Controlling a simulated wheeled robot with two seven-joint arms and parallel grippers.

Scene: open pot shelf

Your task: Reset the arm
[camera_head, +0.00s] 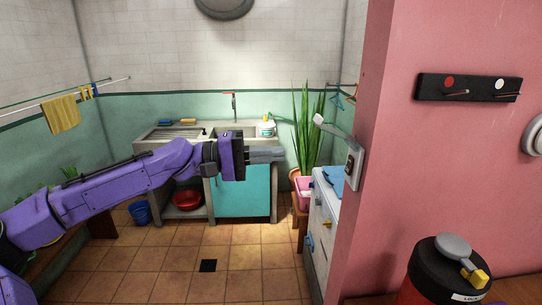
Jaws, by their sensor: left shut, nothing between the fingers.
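My purple left arm comes in from the left and stretches across the middle of the head view. Its gripper (266,155) points right, in front of the sink cabinet as seen from here. The grey fingers are together with nothing held between them. My right gripper is not in view. The arm hides part of the sink counter and cabinet.
A sink counter (170,133) with a turquoise door (243,190) stands at the back. A potted plant (306,130) and a white drawer unit (322,228) are right of it. A pink wall (450,160) and a red-black canister (440,275) fill the right. Tiled floor (240,255) is open.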

